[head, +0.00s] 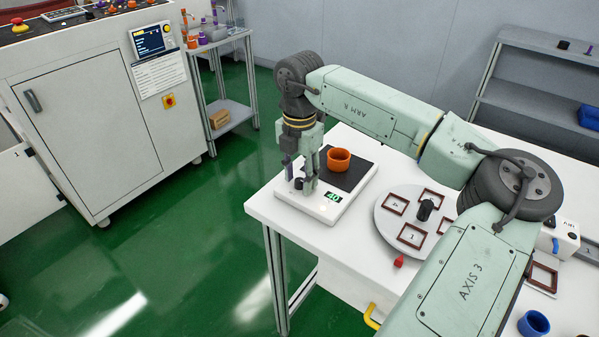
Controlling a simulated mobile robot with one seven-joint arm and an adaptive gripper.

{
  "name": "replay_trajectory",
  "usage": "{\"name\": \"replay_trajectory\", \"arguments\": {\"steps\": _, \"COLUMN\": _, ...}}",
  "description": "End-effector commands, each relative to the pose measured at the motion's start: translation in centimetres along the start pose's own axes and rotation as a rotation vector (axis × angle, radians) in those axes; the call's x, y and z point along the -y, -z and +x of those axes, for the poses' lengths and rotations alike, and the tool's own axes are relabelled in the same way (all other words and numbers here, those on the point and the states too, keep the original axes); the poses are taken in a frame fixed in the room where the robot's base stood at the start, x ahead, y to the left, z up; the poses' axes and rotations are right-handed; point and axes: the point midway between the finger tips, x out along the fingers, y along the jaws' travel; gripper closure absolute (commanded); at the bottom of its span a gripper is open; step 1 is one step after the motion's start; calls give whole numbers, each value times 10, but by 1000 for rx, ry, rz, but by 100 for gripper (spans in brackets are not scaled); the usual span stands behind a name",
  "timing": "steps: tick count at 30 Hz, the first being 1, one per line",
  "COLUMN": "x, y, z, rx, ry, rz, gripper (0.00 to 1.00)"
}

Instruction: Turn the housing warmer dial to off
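The housing warmer (285,193) is a flat white unit with a dark top plate (347,176) at the left end of the white table. Its green display (333,197) on the front right seems to read 40. An orange cup (338,159) stands on the dark plate. A small black dial (299,184) is at the warmer's front left. My gripper (300,184) points straight down over that corner, with its fingers apart and the dial between or just behind them. I cannot tell whether the fingers touch the dial. The dial's pointer is too small to read.
A round turntable (385,222) with several brown frames and a black knob is right of the warmer. A small red piece (399,261) and a blue cup (533,323) are nearer. My arm reaches across the table from the right. A control cabinet (90,130) stands left.

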Motion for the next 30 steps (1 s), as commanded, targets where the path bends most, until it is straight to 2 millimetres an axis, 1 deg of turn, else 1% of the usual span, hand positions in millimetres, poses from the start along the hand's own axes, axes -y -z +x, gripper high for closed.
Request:
{"name": "replay_trajectory", "arguments": {"steps": 8, "x": 0, "y": 0, "z": 2, "rx": 0, "ry": -1, "rz": 0, "gripper": 60}}
{"name": "replay_trajectory", "arguments": {"steps": 25, "x": 0, "y": 0, "z": 1, "rx": 0, "ry": -1, "rz": -1, "gripper": 98}}
{"name": "replay_trajectory", "arguments": {"steps": 26, "x": 0, "y": 0, "z": 1, "rx": 0, "ry": -1, "rz": -1, "gripper": 100}}
{"name": "replay_trajectory", "arguments": {"steps": 30, "x": 0, "y": 0, "z": 1, "rx": 0, "ry": -1, "rz": -1, "gripper": 100}}
